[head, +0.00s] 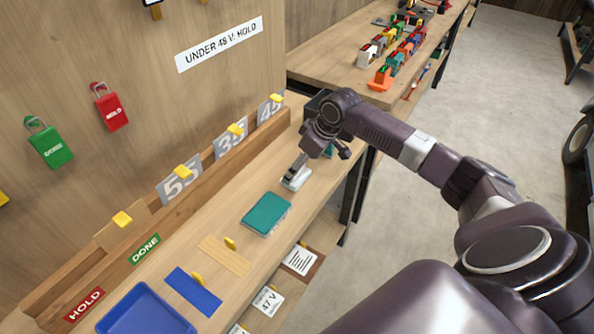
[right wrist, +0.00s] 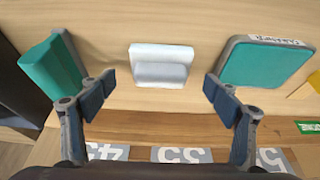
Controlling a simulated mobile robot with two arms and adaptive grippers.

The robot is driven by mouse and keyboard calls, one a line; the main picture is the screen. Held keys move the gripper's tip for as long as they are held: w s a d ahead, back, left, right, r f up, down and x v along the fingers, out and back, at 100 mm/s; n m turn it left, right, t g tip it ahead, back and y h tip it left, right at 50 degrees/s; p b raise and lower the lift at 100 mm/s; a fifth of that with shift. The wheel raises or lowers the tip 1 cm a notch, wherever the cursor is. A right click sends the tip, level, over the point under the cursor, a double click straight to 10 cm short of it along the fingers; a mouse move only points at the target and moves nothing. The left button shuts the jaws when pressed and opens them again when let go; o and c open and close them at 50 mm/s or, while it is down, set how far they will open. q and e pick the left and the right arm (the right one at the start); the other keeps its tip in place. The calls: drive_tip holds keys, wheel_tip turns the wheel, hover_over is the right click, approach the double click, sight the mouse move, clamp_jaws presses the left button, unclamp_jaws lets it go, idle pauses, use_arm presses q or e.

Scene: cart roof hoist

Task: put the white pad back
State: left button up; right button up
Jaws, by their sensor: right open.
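The white pad (head: 294,182) lies on the wooden bench, partly hidden by my right gripper in the head view. In the right wrist view the white pad (right wrist: 162,54) shows a raised greyish-white block along its lower side. My right gripper (right wrist: 162,88) is open, with one finger to each side of the pad and visible gaps between. It is empty. In the head view the right gripper (head: 318,164) is over the bench from the right. My left gripper is not in view.
A teal pad (head: 267,214) lies beside the white pad; another teal block (right wrist: 52,62) is on its other side. A wooden rack (head: 180,205) with numbered grey cards runs along the back. A blue tray (head: 145,310) and blue strip (head: 193,291) are at the near end.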

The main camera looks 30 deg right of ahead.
drive_tip(key=v, duration=0.8)
drive_tip(key=shift+s+r+b, duration=0.2)
drive_tip(key=shift+r+b, duration=0.15)
drive_tip(key=shift+b, duration=0.1)
